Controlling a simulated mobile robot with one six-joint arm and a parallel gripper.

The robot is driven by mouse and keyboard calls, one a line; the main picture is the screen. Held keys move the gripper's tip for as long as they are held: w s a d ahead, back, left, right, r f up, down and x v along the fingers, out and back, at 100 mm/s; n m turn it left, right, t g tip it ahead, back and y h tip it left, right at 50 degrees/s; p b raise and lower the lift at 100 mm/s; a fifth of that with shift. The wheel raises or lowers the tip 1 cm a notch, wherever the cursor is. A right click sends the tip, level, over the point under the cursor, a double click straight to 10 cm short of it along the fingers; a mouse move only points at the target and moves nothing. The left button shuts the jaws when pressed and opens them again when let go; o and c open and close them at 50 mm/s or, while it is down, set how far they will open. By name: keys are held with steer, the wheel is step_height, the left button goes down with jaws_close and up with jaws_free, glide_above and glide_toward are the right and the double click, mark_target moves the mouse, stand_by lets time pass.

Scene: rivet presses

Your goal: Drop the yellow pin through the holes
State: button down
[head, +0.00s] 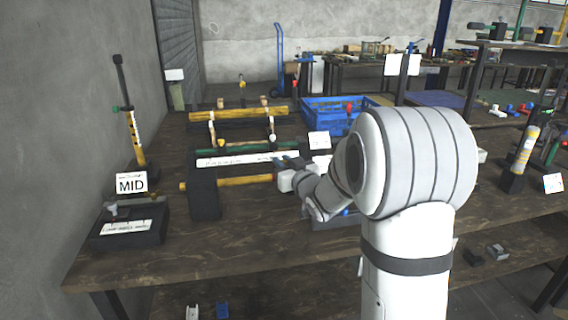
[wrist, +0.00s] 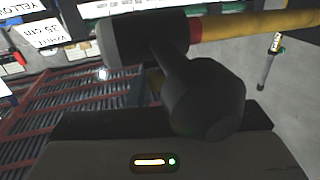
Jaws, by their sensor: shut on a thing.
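The yellow pin (wrist: 235,29) crosses the top right of the wrist view, with a red band beside a grey and black end piece. A dark, rounded part of my gripper (wrist: 165,58) hides some of that end. My gripper is shut on the pin, though the contact itself is partly hidden. In the head view, my gripper (head: 287,172) is over the table beside a yellow bar (head: 245,180). A dark block (head: 204,198) stands along that bar. I cannot tell which holes the pin fits or whether it touches them.
A labelled white strip (head: 235,160) lies behind the yellow bar. A blue crate (head: 330,112) stands behind my arm. A MID sign (head: 131,185) and a dark box (head: 128,226) are at the left. The table's front left is clear. A red rack (wrist: 75,100) shows in the wrist view.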

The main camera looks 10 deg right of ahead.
steer(key=shift+f+b, duration=0.4)
steer(key=shift+f, duration=0.1)
steer(key=c, duration=1.3)
jaws_free()
steer(key=shift+o, duration=0.2)
steer(key=shift+s, duration=0.1)
steer(key=v, duration=0.7)
steer(key=shift+s+d, duration=0.15)
steer(key=shift+s, duration=0.15)
steer(key=shift+r+p, duration=0.1)
steer(key=shift+p, duration=0.2)
